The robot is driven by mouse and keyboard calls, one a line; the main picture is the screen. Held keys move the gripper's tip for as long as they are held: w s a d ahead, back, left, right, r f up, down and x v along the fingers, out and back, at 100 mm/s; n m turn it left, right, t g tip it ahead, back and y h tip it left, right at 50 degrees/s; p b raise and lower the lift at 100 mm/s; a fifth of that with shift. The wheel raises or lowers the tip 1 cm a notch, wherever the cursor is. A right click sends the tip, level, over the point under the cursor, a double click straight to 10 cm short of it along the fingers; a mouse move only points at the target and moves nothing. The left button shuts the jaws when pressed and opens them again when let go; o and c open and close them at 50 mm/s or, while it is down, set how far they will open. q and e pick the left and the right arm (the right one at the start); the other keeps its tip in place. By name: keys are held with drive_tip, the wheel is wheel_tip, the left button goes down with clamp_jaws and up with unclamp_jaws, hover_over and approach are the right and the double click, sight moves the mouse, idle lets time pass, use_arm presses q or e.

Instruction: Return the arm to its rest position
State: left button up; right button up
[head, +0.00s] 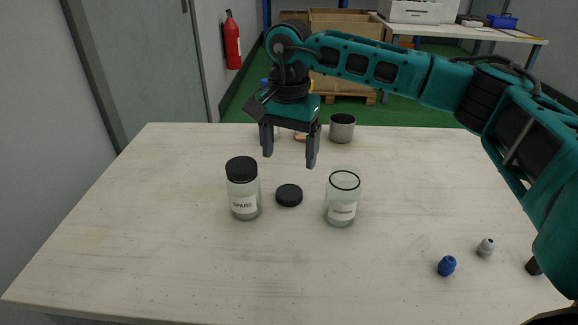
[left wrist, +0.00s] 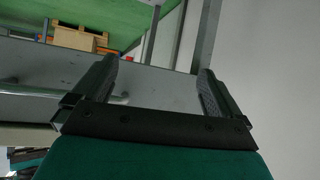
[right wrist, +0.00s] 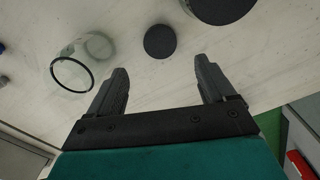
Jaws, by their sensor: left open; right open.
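My right arm (head: 390,70) reaches in from the right over the table in the head view. Its gripper (head: 289,160) points down, open and empty, above and behind a black lid (head: 289,195) that lies flat on the table. The lid also shows in the right wrist view (right wrist: 160,41), ahead of the open fingers (right wrist: 160,85). My left gripper (left wrist: 155,80) is seen only in the left wrist view. It is open with nothing between its fingers.
A capped jar labelled SPARE (head: 243,190) stands left of the lid, and an open glass jar (head: 342,198) right of it. A metal cup (head: 342,128) stands at the back. Blue (head: 447,266) and grey (head: 486,247) small pieces lie front right. The table's left front (head: 130,250) is clear.

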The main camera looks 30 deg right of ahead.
drive_tip(key=shift+r, duration=1.5)
